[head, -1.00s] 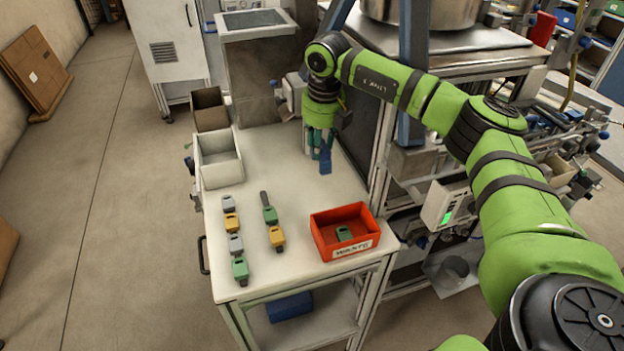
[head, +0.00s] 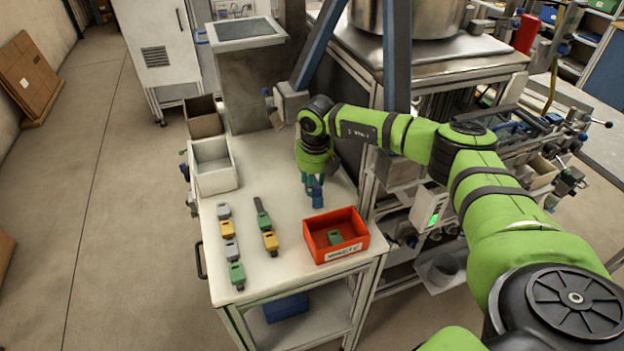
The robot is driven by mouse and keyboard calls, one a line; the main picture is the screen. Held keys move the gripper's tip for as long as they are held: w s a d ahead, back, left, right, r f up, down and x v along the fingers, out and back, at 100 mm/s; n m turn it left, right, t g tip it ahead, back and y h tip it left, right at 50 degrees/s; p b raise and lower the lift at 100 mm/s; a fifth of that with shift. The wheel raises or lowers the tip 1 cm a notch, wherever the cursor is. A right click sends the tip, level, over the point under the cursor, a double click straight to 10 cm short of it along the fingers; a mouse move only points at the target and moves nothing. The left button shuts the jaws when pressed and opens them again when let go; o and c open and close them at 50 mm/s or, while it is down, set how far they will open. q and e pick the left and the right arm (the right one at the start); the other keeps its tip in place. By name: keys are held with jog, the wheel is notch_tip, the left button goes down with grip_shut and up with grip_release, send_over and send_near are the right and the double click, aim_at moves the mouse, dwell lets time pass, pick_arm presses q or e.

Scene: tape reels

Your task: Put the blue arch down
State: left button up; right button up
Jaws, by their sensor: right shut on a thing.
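The blue arch (head: 317,198) is a small blue piece at the tips of my right gripper (head: 312,184). The gripper points down and is shut on the arch, over the white table (head: 283,190) behind the red box. I cannot tell whether the arch touches the table top. The gripper's fingers partly hide the arch. My left gripper is not in view.
A red box (head: 348,254) with a green piece (head: 335,237) inside stands at the table's front right. Several grey, yellow and green pieces (head: 231,250) stand in two rows on the left. A white bin (head: 217,181) and a brown box (head: 203,122) stand at the back left.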

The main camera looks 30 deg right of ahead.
aim_at(314, 188)
jog(key=o, duration=0.9)
jog(key=shift+f, duration=0.1)
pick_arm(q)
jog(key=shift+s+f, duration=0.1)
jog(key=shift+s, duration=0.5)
pick_arm(e)
jog(key=shift+o, duration=1.4)
jog(key=shift+r, duration=0.45)
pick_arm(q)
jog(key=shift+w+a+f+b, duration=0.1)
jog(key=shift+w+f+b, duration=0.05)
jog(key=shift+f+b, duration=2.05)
pick_arm(e)
notch_tip(314, 188, up, 11)
jog(key=s, duration=0.1)
jog(key=shift+s+a+r, duration=0.2)
jog(key=shift+s+a, duration=0.05)
jog(key=shift+s, duration=0.15)
